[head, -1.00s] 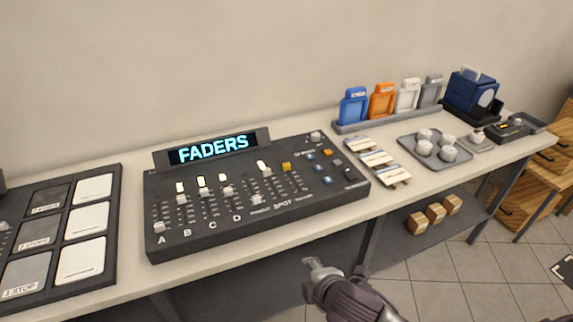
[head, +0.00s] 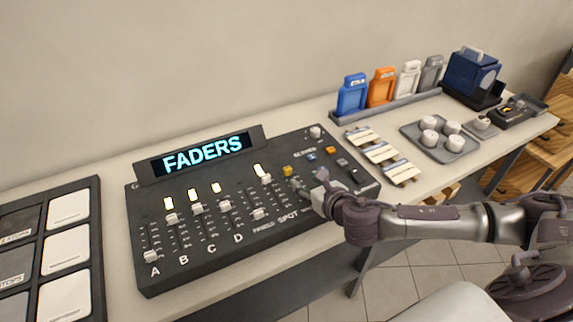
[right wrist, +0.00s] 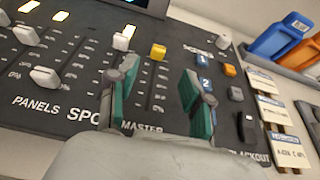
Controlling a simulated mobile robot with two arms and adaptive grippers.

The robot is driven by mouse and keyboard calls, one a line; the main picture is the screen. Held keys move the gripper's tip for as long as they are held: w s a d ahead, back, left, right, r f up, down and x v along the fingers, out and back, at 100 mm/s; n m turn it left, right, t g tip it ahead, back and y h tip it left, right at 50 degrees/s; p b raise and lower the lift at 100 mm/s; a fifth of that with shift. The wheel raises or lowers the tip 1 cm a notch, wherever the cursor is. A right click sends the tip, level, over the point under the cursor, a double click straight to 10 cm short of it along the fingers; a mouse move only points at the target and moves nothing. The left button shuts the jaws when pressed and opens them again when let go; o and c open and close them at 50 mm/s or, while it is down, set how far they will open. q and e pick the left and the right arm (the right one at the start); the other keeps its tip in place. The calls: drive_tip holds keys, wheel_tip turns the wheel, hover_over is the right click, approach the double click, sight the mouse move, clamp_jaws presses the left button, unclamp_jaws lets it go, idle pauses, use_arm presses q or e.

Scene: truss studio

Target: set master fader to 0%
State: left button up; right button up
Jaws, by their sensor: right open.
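The dark fader console (head: 200,262) lies on the white bench, its screen (head: 207,154) reading FADERS. The master fader's yellow cap (head: 288,170) stands near the top of its slot; it also shows in the right wrist view (right wrist: 158,52), above the MASTER label. My right gripper (head: 312,190) is over the console's right part. In the right wrist view it (right wrist: 158,95) is open and empty, its green-padded fingers on either side of the master slot, nearer the front than the cap. I cannot tell whether they touch the panel. My left gripper is not in view.
A white spot fader cap (right wrist: 124,40) stands close left of the yellow cap. Blue buttons (right wrist: 205,84) and an orange one (right wrist: 230,70) are to the right. Label cards (head: 380,153) lie right of the console. A button board (head: 30,250) is at left.

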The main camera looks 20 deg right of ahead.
sight(288, 169)
drive_tip(key=x, duration=0.4)
drive_tip(key=shift+w, duration=0.15)
drive_tip(key=p+x, duration=0.1)
drive_tip(key=x, duration=0.5)
drive_tip(key=shift+f, duration=0.1)
drive_tip(key=shift+w+f, duration=0.15)
drive_tip(key=shift+w, duration=0.15)
drive_tip(key=shift+w+f, duration=0.2)
drive_tip(key=shift+w, duration=0.1)
drive_tip(key=c, duration=0.9)
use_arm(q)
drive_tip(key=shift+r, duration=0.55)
use_arm(e)
clamp_jaws()
